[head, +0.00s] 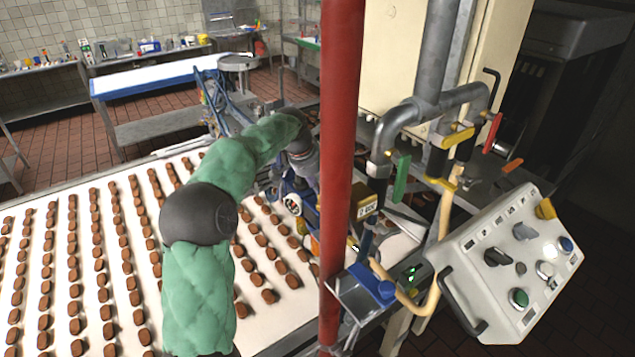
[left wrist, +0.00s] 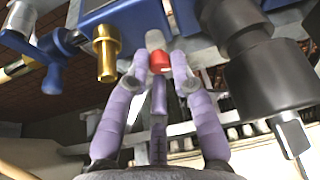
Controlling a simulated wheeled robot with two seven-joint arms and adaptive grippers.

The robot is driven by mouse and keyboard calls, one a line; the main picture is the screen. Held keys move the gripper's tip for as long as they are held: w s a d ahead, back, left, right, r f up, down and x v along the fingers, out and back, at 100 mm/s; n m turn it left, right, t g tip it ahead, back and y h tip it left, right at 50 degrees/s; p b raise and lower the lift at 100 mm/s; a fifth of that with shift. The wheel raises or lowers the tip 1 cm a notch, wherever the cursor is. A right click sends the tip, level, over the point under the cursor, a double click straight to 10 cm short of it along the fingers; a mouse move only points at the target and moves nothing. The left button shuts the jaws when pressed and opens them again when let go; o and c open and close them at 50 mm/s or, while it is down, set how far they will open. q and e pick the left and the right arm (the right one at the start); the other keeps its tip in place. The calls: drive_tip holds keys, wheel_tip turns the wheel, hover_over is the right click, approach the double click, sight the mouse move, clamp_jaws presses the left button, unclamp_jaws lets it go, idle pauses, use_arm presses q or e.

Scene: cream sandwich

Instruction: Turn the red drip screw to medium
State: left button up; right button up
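The red drip screw (left wrist: 159,61) shows in the left wrist view, under a pale round fitting on the blue machine part. My left gripper (left wrist: 160,68) has purple fingers, one on each side of the screw, with small gaps seeming to show between them and it. A third finger lies below the screw in the picture. In the head view my left arm, in a green sleeve, reaches over the conveyor to the machine, and its gripper is mostly hidden beside the red pole. The screw cannot be made out there. My right gripper is not in view.
A brass nozzle (left wrist: 106,55) and a large black cylinder (left wrist: 268,75) flank the gripper. In the head view a red pole (head: 341,120) stands close to the arm. A white conveyor (head: 62,190) carries rows of brown biscuits. A control panel (head: 480,215) stands at the right.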

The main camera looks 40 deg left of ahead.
use_arm(q)
clamp_jaws()
drive_tip(key=n+y, duration=0.1)
drive_tip(key=n, duration=0.1)
drive_tip(key=shift+d+r+n+b, duration=0.1)
drive_tip(key=shift+d+n+b, duration=0.05)
drive_tip(key=shift+n+b, duration=0.2)
drive_tip(key=shift+w+r+n+y, duration=0.1)
drive_tip(key=shift+n+y, duration=0.4)
drive_tip(key=shift+n, duration=0.65)
drive_tip(key=o, duration=0.7)
unclamp_jaws()
drive_tip(key=shift+c, duration=0.2)
drive_tip(key=shift+o, duration=0.5)
